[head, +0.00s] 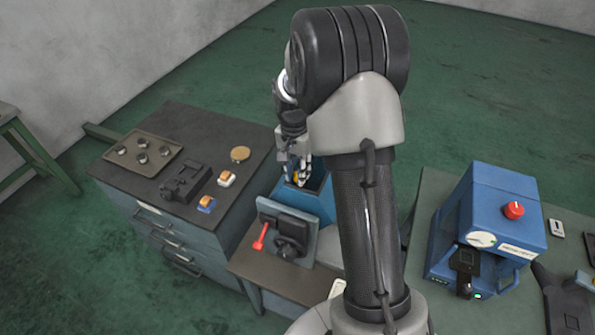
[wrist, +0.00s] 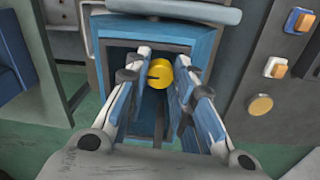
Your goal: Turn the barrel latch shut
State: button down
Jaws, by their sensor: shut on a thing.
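The barrel latch appears to be the yellow round knob (wrist: 161,74) with a dark notch on its face, seen in the wrist view in front of a blue machine housing (wrist: 209,38). My gripper (wrist: 160,80) has its two fingers on either side of the knob and is shut on it. In the head view my gripper (head: 298,168) reaches down at the blue housing (head: 317,204). Only a speck of yellow shows between the fingers there, and my arm hides part of the housing. I cannot tell how far the latch is turned.
A dark cabinet top (head: 190,130) at left holds a tray (head: 143,150) of round parts, a black fixture, switches and a tan disc (head: 240,154). In front stands a panel with a red lever (head: 260,237) and black handwheel. A blue machine (head: 492,225) stands at right.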

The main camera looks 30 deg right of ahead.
aim_at(295, 174)
dwell(0.3)
jog(key=c, duration=1.3)
grip_release()
jog(key=shift+r, duration=0.1)
jog(key=r, duration=1.2)
jog(key=shift+w+a, duration=0.25)
jog(key=shift+f, duration=0.1)
